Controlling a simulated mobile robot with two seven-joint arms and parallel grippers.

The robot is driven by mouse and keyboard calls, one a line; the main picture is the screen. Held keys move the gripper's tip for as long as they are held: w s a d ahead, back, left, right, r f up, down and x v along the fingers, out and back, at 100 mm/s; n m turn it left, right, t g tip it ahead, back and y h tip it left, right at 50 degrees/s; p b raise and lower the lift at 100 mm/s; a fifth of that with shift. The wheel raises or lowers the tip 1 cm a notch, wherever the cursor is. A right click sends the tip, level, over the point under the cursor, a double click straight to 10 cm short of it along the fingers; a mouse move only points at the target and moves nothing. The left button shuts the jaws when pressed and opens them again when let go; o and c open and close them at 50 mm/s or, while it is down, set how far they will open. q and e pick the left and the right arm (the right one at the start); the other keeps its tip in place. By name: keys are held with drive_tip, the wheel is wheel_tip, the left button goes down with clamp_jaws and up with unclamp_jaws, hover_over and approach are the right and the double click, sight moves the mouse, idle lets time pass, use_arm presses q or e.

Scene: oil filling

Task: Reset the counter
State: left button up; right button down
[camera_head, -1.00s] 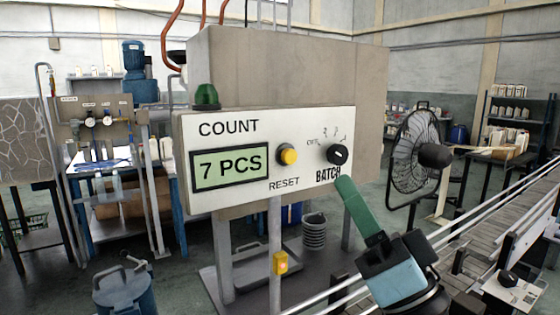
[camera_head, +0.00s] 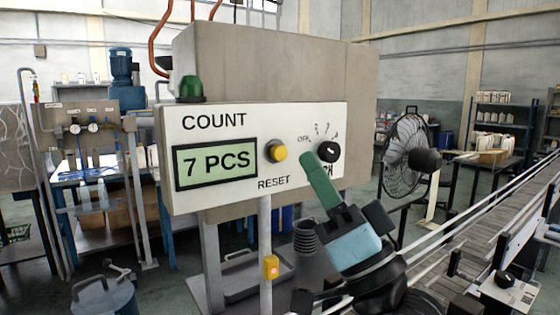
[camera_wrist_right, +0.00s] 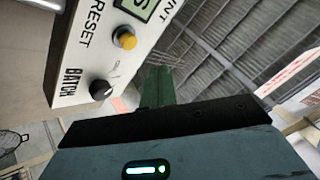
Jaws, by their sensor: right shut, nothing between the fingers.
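The counter panel (camera_head: 225,118) is a white plate on a grey box. Its display (camera_head: 215,164) reads "7 PCS". The yellow RESET button (camera_head: 279,153) sits right of the display, and it also shows in the right wrist view (camera_wrist_right: 127,40). The black BATCH knob (camera_head: 328,152) is right of the button. My right gripper (camera_head: 308,158) has green fingers, shut and empty. In the head view its tip lies between the button and the knob, covering part of the BATCH label. It appears apart from the button. My left gripper is not in view.
A green dome lamp (camera_head: 190,88) sits on top of the panel. A conveyor (camera_head: 470,235) runs along the right, with a black fan (camera_head: 405,165) behind it. A post with a small yellow box (camera_head: 270,267) stands below the panel.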

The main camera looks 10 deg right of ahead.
sight(279, 153)
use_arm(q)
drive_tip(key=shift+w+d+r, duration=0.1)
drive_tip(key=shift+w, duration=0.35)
use_arm(e)
drive_tip(key=w, duration=0.1)
drive_tip(key=w+a, duration=0.1)
drive_tip(key=w, duration=0.1)
drive_tip(key=shift+w, duration=0.1)
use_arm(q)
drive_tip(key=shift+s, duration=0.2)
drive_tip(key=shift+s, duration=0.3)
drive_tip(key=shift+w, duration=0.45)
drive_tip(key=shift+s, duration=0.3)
use_arm(e)
drive_tip(key=shift+a, duration=0.1)
idle(0.3)
drive_tip(key=shift+w, duration=0.15)
